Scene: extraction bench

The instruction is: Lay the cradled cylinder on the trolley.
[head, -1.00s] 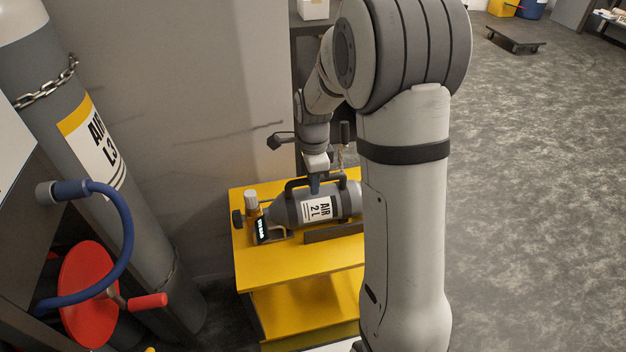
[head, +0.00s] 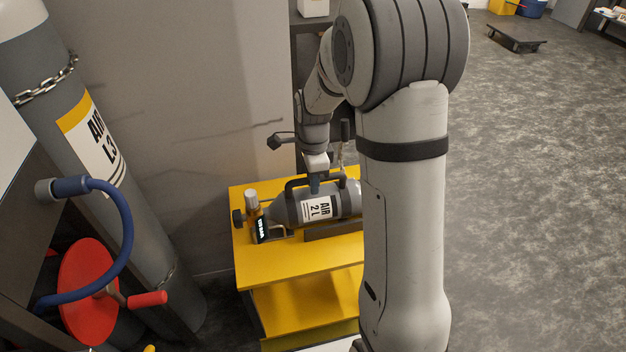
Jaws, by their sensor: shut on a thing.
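A grey cylinder labelled "AIR 2 L" (head: 288,211) lies on its side at the top of the yellow trolley (head: 290,260), its valve end to the left. A dark carrying handle runs along its upper side. My gripper (head: 314,186) is at this handle from above and shut on it. The cylinder lies behind a dark rail (head: 328,231) on the trolley top. I cannot tell whether it rests fully on the surface. Its right end is hidden behind my arm.
A tall cylinder labelled "AIR L3" (head: 95,140) stands chained at the left. A red reel (head: 85,275) and a blue hose (head: 125,225) are at the lower left. The floor to the right is clear up to a low dark dolly (head: 515,40).

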